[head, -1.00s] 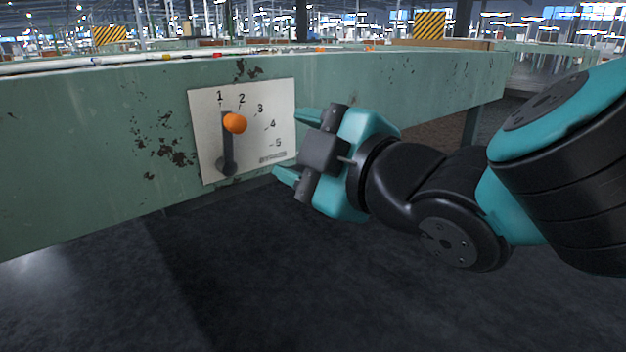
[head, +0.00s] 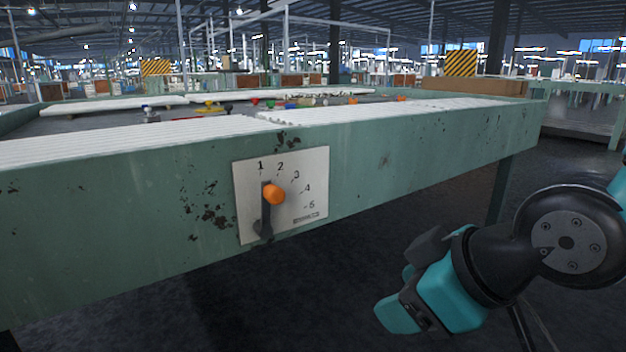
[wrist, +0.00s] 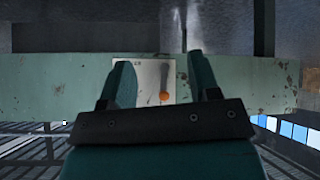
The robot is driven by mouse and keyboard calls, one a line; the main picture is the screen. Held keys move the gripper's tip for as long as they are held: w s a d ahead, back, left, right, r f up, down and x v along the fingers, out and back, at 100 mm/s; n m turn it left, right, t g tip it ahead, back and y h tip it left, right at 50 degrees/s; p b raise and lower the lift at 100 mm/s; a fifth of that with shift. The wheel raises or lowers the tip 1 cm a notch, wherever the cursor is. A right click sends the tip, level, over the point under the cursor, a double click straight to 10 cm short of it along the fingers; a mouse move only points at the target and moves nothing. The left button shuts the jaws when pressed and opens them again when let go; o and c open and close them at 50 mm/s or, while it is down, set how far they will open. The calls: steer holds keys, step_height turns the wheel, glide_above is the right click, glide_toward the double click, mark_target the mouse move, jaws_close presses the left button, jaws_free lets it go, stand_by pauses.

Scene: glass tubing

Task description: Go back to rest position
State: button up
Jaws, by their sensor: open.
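My gripper (head: 408,300) is at the lower right in the head view, below and to the right of the dial plate and clear of the bench. In the wrist view its two fingers (wrist: 160,82) stand apart with nothing between them. In the wrist view the plate (wrist: 147,72) and knob (wrist: 164,96) show beyond the fingers.
The green bench (head: 120,225) runs across the view, with white glass tubing (head: 350,110) on top and small coloured items behind. A bench leg (head: 498,190) stands at the right. The dark floor (head: 260,310) below the bench is clear.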

steer(key=s+d+r+m+g+p, duration=0.35)
steer(key=s+g, duration=0.25)
steer(key=s, duration=0.2)
step_height(320, 180, up, 38)
steer(key=h+p, duration=0.1)
steer(key=p, duration=3.6)
steer(key=shift+s+d+f+p, duration=0.2)
steer(key=shift+s+p, duration=0.15)
steer(key=shift+p, duration=0.05)
steer(key=shift+c, duration=0.4)
